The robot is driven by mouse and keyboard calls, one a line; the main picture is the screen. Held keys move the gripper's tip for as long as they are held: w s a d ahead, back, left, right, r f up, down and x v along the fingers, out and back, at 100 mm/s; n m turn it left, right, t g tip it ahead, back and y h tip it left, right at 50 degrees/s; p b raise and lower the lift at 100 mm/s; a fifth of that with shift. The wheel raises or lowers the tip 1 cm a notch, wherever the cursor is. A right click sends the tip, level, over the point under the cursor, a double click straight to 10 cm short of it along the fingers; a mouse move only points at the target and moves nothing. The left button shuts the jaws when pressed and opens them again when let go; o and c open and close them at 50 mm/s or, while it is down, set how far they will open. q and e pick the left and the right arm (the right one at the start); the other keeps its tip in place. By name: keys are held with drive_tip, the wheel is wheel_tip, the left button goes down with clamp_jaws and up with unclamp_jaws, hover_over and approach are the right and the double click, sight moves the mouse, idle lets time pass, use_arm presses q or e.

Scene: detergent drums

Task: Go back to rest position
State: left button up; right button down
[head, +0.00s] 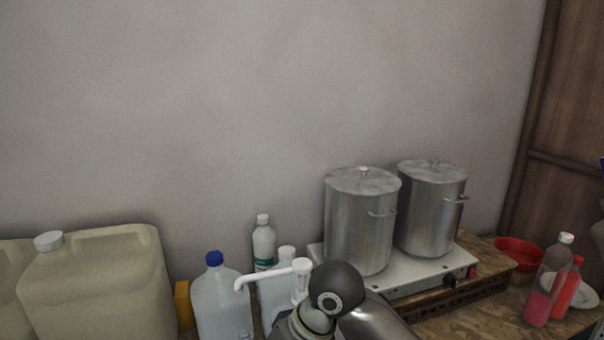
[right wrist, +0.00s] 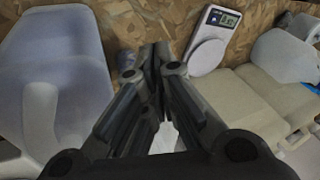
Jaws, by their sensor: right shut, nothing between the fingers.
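My right gripper (right wrist: 156,62) shows in the right wrist view. Its fingers are together with nothing between them. They point toward a wood-chip board surface (right wrist: 150,22). In the head view neither gripper shows; only a dark rounded joint and a silvery link of my arm are at the bottom centre. My left gripper is in neither view.
In the head view, beige drums (head: 95,285), a blue-capped jug (head: 221,300), a white pump bottle (head: 300,275), two steel pots (head: 360,225) on a hotplate (head: 395,288) and a pink bottle (head: 545,285) line the wall. In the wrist view, a pale jug (right wrist: 60,50) and a scale (right wrist: 208,55) flank my gripper.

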drive_tip(key=s+d+f+m+t, duration=0.2)
drive_tip(key=s+d+f, duration=0.1)
drive_tip(key=d+f, duration=0.3)
drive_tip(key=s+d+f+m+t, duration=0.1)
drive_tip(key=s+d+f, duration=0.3)
drive_tip(key=f, duration=0.4)
drive_tip(key=s+d+f+m+h, duration=0.2)
drive_tip(key=s+d+f+h, duration=0.25)
drive_tip(key=s+d, duration=0.85)
wheel_tip(320, 180, down, 37)
drive_tip(key=d+g+b, duration=0.1)
drive_tip(key=d+b, duration=0.2)
drive_tip(key=b, duration=0.5)
drive_tip(key=s+d+f+g+b, duration=0.1)
drive_tip(key=s+f+b, duration=0.5)
drive_tip(key=s+f, duration=1)
wheel_tip(320, 180, down, 5)
drive_tip(key=shift+s+d+r+n, duration=0.2)
drive_tip(key=shift+s+d+n, duration=0.15)
drive_tip(key=shift+d, duration=0.35)
